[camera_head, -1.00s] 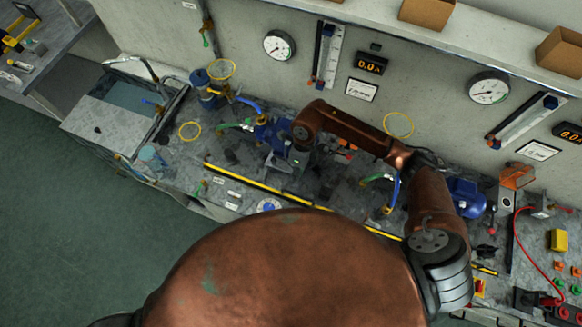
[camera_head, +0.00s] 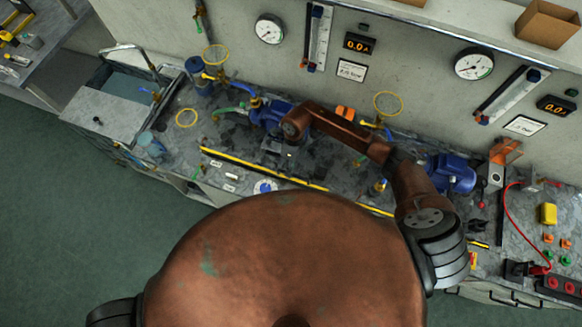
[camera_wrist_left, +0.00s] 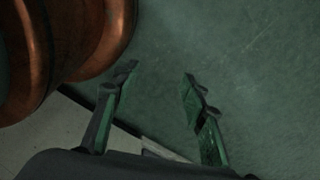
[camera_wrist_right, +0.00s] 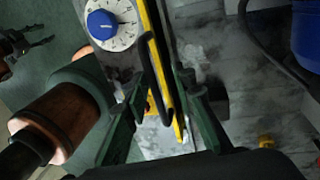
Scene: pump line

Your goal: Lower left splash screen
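A long yellow-and-black edge strip (camera_head: 235,162) runs along the front of the bench. It also shows in the right wrist view (camera_wrist_right: 154,30), with a dark bent handle (camera_wrist_right: 150,65) beside it. I cannot clearly make out a splash screen panel. My right gripper (camera_head: 284,152) is over the bench behind the strip, beside the left blue pump. In the right wrist view its fingers (camera_wrist_right: 160,90) stand apart on either side of the handle, and no grip shows. My left gripper (camera_wrist_left: 155,78) is open and empty above the green floor.
A dial with a blue knob (camera_wrist_right: 102,25) is beside the strip. The left blue pump (camera_head: 268,112) and right blue pump (camera_head: 452,173) stand on the bench. A sink (camera_head: 125,75) is at the left. Gauges (camera_head: 474,64) hang on the wall. The left floor is clear.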

